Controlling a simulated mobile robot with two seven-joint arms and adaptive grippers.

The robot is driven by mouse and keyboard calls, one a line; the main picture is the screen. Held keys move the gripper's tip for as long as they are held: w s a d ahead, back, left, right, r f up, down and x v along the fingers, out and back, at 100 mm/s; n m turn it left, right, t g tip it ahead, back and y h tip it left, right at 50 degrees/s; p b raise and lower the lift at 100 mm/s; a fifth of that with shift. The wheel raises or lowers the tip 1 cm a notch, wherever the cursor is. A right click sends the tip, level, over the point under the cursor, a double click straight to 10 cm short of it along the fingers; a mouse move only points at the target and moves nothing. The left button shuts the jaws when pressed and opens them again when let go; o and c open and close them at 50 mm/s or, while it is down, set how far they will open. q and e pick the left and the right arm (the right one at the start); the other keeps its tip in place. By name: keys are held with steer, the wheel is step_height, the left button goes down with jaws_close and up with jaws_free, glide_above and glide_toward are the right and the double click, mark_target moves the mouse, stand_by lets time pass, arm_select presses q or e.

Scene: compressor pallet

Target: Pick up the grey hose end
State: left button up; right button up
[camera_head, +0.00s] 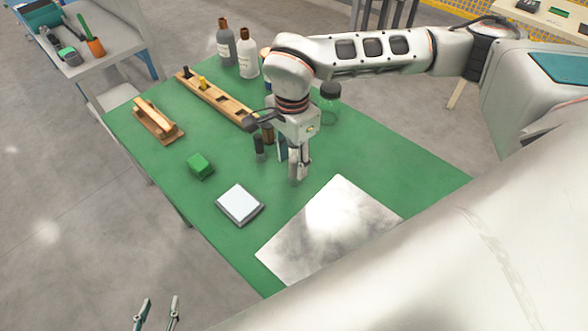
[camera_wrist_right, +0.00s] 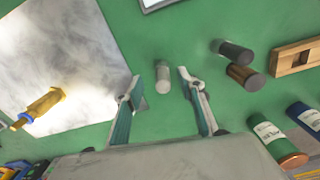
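The grey hose end shows in the right wrist view as a short, light grey cylinder (camera_wrist_right: 162,78) on the green table. It lies between the two open fingers of my right gripper (camera_wrist_right: 158,88), with green table visible on both sides, so I see no contact. In the head view my right gripper (camera_head: 294,164) points down over the middle of the table, and the hose end is hard to tell from the fingers there. My left gripper (camera_head: 157,312) is at the bottom edge of the head view, its fingers apart and empty, off the table.
A black cylinder (camera_wrist_right: 235,50) and a brown one (camera_wrist_right: 245,77) stand close by, near a wooden rack (camera_head: 215,97). A metal plate (camera_head: 325,230), a white-topped square device (camera_head: 240,204) and a green block (camera_head: 200,165) lie around.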

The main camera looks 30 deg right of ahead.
mark_target(294, 168)
steer(key=shift+w+d+f, duration=0.1)
steer(key=shift+f, duration=0.85)
steer(key=shift+w+d+f, duration=0.1)
steer(key=shift+f, duration=0.85)
arm_select(q)
steer(key=shift+r, duration=0.25)
arm_select(e)
jaws_close()
arm_select(q)
steer(key=shift+d, duration=0.1)
